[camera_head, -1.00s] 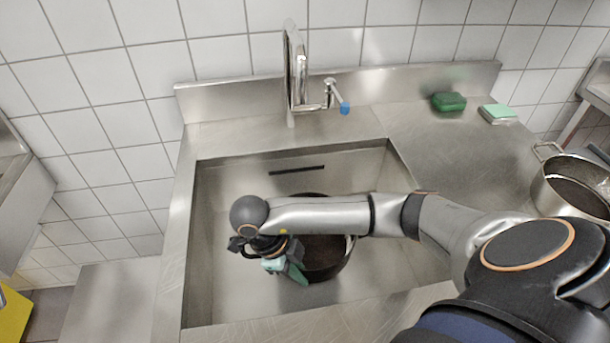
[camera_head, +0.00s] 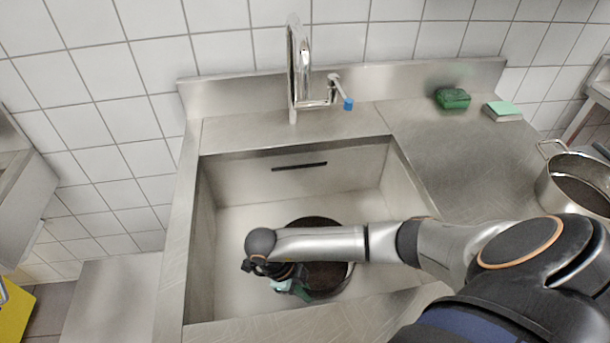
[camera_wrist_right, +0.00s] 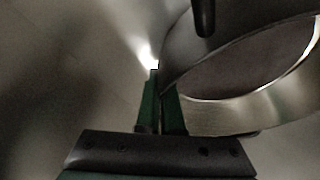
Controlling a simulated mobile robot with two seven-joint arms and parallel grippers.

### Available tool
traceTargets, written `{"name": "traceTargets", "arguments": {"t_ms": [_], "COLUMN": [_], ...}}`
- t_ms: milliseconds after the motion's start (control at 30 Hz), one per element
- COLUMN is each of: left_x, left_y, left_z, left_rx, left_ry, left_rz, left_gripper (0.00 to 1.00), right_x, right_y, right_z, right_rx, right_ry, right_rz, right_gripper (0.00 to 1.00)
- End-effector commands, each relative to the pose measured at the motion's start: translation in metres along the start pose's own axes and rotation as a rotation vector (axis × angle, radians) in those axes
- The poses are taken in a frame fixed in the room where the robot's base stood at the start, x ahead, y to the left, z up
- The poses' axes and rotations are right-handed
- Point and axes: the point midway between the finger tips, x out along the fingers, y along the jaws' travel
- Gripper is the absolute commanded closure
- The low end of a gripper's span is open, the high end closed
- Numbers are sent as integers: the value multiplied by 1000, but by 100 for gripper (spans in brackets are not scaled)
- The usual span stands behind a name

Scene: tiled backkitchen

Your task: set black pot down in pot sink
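The black pot (camera_head: 328,278) is inside the sink basin (camera_head: 228,240), toward its front. My right forearm crosses over it and hides its middle. My right gripper (camera_head: 292,288) is at the pot's left side, low in the basin. In the right wrist view its green fingers (camera_wrist_right: 159,102) are close together at the edge of the pot (camera_wrist_right: 245,75), apparently pinching its wall. A dark handle-like part (camera_wrist_right: 203,15) shows above. Whether the pot's base touches the basin floor cannot be told. My left gripper is not in view.
A tap (camera_head: 298,70) with a blue-tipped lever stands behind the basin. A green sponge (camera_head: 453,98) and a pale green-topped pad (camera_head: 502,111) lie on the counter at the back right. A steel pot (camera_head: 575,180) stands at the right. The basin's left side is clear.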

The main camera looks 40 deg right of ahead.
Motion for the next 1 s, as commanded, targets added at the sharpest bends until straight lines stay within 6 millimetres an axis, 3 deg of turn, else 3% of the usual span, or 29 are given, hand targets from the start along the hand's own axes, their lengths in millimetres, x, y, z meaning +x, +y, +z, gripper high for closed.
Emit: {"name": "traceTargets", "arguments": {"t_ms": [233,300,500,833,1000], "left_x": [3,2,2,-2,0], "left_y": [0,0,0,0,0], "left_z": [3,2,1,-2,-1], "left_rx": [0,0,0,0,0], "left_ry": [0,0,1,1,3], "left_rz": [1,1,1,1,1], "left_gripper": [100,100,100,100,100], "right_x": [3,2,2,-3,-28], "right_y": [-1,0,0,0,-1], "right_z": [2,1,1,-1,1], "right_rx": [2,1,0,0,-1], "right_ry": [-1,0,0,0,-6], "right_rz": [-3,-1,0,0,-3], "right_gripper": [100,88,66,66,66]}}
